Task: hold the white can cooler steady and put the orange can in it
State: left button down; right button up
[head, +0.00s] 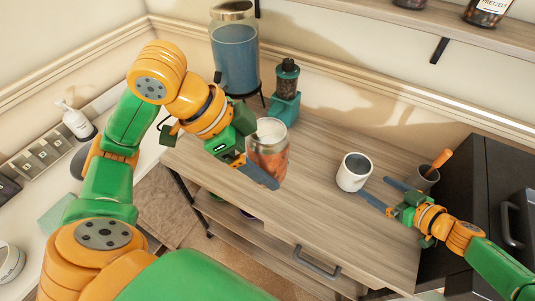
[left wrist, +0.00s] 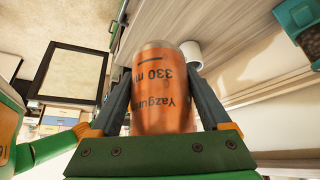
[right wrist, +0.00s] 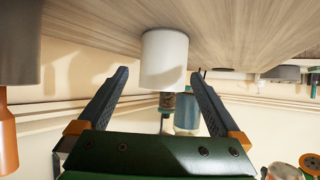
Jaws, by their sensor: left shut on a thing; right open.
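The orange can (head: 268,152) is held by my left gripper (head: 262,172), above the left part of the table. In the left wrist view the can (left wrist: 162,95) stands between the two fingers, with black print on its side. The white can cooler (head: 354,171) stands upright on the table, to the right of the can, and its dark opening faces up. My right gripper (head: 380,192) is open, with its fingers on either side of the cooler's near right area. In the right wrist view the cooler (right wrist: 164,58) lies ahead, between and beyond the fingertips, apart from them.
A grey cup (head: 425,178) with an orange-handled tool stands near my right gripper, beside a black drawer unit (head: 480,185). A green grinder-like device (head: 286,95) and a blue dispenser (head: 234,55) stand at the back left. The table (head: 320,215) between can and cooler is clear.

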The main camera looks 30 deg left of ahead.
aim_at(363, 183)
pick_arm(q)
jog(key=f+b, duration=0.1)
jog(key=s+f+b, duration=0.1)
jog(key=f+b, duration=0.1)
jog(key=f, duration=0.1)
jog(key=shift+s+b, duration=0.3)
pick_arm(e)
jog(key=shift+w+a+f, duration=0.1)
jog(key=shift+a+f, duration=0.9)
jog(key=shift+a, duration=0.2)
jog(key=b+x, duration=0.2)
jog(key=x, duration=0.1)
jog(key=b+x, duration=0.2)
jog(key=b, duration=0.1)
jog(key=shift+w+a+f, duration=0.15)
jog(key=shift+w, duration=0.35)
jog(key=shift+w+a+b, duration=0.1)
jog(key=shift+a+b, duration=0.1)
jog(key=shift+b, duration=0.2)
pick_arm(q)
notch_tip(363, 183, down, 6)
jog(key=shift+w, duration=0.35)
pick_arm(e)
jog(key=shift+r, duration=0.25)
jog(key=shift+a, duration=0.1)
pick_arm(q)
jog(key=shift+w, duration=0.1)
pick_arm(e)
jog(key=c, duration=0.5)
